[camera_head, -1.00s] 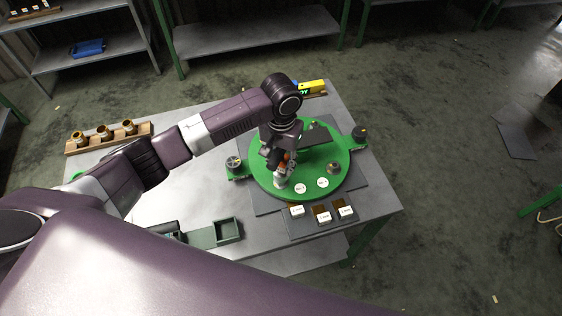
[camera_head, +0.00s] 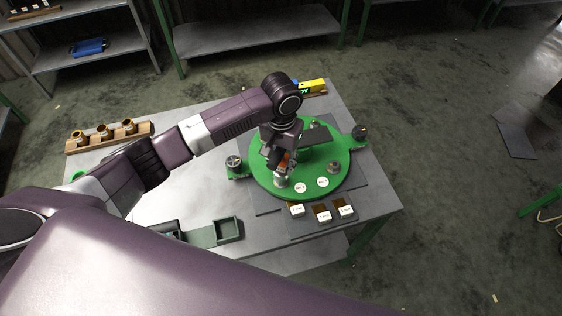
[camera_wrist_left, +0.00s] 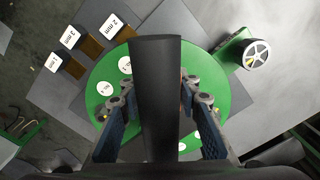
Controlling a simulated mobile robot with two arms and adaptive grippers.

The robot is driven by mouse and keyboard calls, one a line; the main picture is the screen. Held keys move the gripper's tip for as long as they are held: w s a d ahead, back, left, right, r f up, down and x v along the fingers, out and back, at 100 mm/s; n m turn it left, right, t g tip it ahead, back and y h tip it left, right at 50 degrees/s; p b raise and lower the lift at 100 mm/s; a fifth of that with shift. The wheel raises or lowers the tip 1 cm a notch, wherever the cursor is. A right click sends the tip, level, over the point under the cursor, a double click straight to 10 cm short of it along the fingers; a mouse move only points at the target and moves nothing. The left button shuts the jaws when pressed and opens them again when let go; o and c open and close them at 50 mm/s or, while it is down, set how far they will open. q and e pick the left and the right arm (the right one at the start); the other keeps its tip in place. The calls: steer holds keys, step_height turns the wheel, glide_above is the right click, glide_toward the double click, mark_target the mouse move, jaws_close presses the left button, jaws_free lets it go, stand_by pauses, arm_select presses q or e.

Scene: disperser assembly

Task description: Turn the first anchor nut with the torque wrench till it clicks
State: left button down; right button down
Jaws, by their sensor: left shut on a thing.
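My left gripper (camera_head: 279,157) is over the near-left part of the round green plate (camera_head: 312,190). In the left wrist view its fingers (camera_wrist_left: 158,115) are shut around a long dark bar (camera_wrist_left: 156,85), which I take for the torque wrench. In the head view a dark bar (camera_head: 316,136) sticks out to the right of the gripper. A silvery nut or socket end (camera_head: 281,181) shows just below the gripper; I cannot tell how the wrench sits on it. Another metal fitting (camera_head: 333,168) stands on the plate's right. My right gripper is not in view.
White labelled blocks (camera_head: 297,211) lie before the plate. A green tray (camera_head: 228,230) is at the table's front, a wooden rack with brass-coloured parts (camera_head: 103,138) at back left, a yellow device (camera_head: 312,87) at the back. The left middle of the table is clear.

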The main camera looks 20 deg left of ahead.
arm_select(q)
steer(key=shift+f, duration=0.1)
steer(key=shift+f, duration=0.7)
steer(key=shift+f, duration=0.35)
steer(key=shift+f, duration=0.35)
steer(key=shift+f, duration=0.15)
